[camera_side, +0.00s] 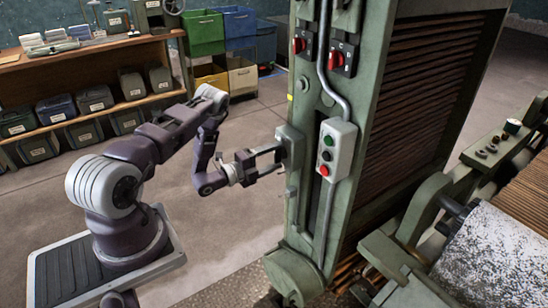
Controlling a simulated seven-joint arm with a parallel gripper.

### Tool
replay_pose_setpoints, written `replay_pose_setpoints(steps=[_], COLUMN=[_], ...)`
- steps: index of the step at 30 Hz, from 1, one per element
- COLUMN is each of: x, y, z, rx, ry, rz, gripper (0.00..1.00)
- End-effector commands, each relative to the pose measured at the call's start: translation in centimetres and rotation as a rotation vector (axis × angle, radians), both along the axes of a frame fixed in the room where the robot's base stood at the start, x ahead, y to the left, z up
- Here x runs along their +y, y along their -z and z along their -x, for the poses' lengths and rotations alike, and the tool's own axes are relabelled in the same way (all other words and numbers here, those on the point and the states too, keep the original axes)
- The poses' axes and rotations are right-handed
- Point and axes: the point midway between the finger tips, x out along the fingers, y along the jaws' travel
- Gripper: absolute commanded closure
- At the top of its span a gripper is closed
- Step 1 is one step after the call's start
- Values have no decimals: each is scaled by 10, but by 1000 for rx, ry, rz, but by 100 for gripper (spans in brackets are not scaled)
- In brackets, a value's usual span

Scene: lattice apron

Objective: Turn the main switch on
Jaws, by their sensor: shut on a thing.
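A grey-green switch box (291,143) is fixed to the left side of the green machine column (361,130). My gripper (277,160) reaches it from the left, its fingers roughly level at the box's left face. It is shut on a small part there, which I take to be the main switch handle. The fingers and the box edge hide that handle, so its position cannot be told. Two red rotary switches on black plates, the left one (300,43) and the right one (337,59), sit higher on the column, away from my gripper.
A pale button box (336,150) with green, black and red buttons is on the column's front, below a conduit (325,60). A large roller (497,262) lies at lower right. Wooden shelves (75,55) with bins stand behind at left.

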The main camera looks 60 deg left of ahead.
Motion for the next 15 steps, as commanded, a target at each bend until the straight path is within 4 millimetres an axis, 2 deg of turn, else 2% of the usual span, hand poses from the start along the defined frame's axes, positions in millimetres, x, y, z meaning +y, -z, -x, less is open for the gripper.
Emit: replay_pose_setpoints(steps=[10, 11, 13, 15], x=[1, 1, 1, 1], y=[1, 1, 1, 1], z=[1, 1, 1, 1], rx=[4, 4, 3, 3], ry=[-3, -3, -3, -2], rz=[-5, -5, -4, -4], gripper=[77, 31, 17, 15])
